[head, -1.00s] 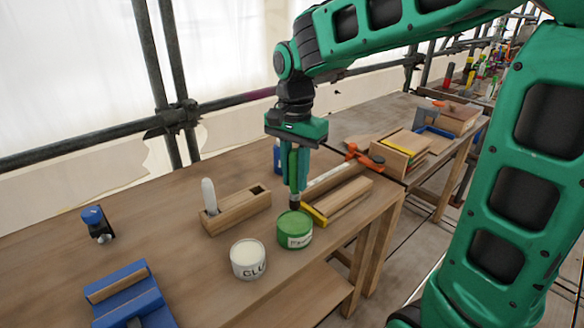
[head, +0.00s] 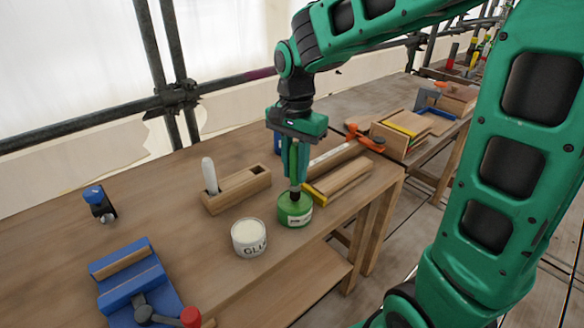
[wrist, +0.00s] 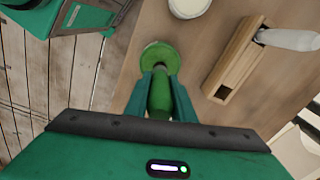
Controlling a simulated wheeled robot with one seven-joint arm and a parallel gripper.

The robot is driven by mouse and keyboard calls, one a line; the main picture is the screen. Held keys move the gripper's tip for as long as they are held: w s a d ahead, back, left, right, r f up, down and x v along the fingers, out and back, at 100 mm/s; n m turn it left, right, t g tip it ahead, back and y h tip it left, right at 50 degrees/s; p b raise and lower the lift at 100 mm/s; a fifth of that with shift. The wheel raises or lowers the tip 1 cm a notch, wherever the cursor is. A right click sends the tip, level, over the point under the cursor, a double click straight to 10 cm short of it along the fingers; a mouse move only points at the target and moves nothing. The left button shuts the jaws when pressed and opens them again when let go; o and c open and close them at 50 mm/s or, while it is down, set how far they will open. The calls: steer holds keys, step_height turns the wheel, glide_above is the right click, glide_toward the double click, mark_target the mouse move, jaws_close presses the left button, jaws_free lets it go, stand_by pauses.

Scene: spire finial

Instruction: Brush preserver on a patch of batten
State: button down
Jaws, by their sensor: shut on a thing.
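My gripper (head: 296,172) is shut on a brush with a green handle (wrist: 160,96). The brush points down, and its dark lower end (head: 295,189) is at the mouth of a green tin (head: 295,214) with a pale label. The bristles are hidden, apparently inside the tin. The tin also shows beyond the fingers in the wrist view (wrist: 160,57). A long pale wooden strip, seemingly the batten (head: 335,154), lies behind the tin, with an orange clamp (head: 364,138) at its far right end.
A white glue tin (head: 249,239) stands left of the green tin. A wooden holder (head: 237,190) with a white-handled tool is behind it. Wooden blocks with a yellow edge (head: 340,181) lie right. A blue vise (head: 130,278) is front left.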

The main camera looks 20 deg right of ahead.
mark_target(295, 145)
steer(key=shift+f, duration=0.55)
stand_by(1.6)
steer(key=shift+r, duration=3.6)
